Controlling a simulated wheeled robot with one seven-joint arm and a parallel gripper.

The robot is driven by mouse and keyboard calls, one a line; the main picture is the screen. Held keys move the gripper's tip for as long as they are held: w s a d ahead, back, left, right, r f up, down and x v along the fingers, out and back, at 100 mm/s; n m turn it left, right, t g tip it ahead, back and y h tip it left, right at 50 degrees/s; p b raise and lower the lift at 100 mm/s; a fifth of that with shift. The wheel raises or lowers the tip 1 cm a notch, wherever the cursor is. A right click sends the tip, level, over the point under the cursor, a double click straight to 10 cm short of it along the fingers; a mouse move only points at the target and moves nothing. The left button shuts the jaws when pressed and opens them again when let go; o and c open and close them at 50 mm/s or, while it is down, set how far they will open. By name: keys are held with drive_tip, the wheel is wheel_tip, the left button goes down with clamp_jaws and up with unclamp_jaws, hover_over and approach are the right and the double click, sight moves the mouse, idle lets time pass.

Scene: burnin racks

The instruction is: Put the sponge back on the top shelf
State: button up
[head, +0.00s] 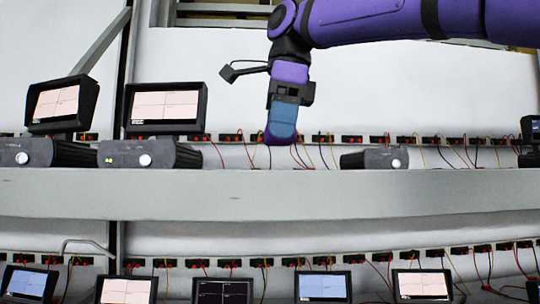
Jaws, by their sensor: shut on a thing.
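My gripper (290,94) points down from my purple arm, above the top shelf (290,192). It is shut on the sponge (282,120), a blue block with a purple lower end. The sponge hangs upright in the jaws. Its lower end shows a little above the shelf's front edge in the picture; I cannot tell whether it touches the shelf. The finger tips are partly hidden against the sponge.
Two monitors (165,108) and grey boxes with knobs (150,155) stand on the shelf at left. Another grey box (375,160) stands right of the sponge. Red sockets with loose wires (430,140) line the back. Small screens (322,286) fill the shelf below.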

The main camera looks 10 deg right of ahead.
drive_tip(key=w, duration=0.2)
drive_tip(key=w+a, duration=0.1)
drive_tip(key=w, duration=0.1)
drive_tip(key=shift+w+f, duration=0.1)
drive_tip(key=shift+f, duration=1.85)
drive_tip(key=o, duration=0.9)
drive_tip(key=shift+f, duration=0.15)
wheel_tip(320, 180, up, 8)
drive_tip(key=d, duration=0.1)
drive_tip(key=shift+d+f, duration=0.1)
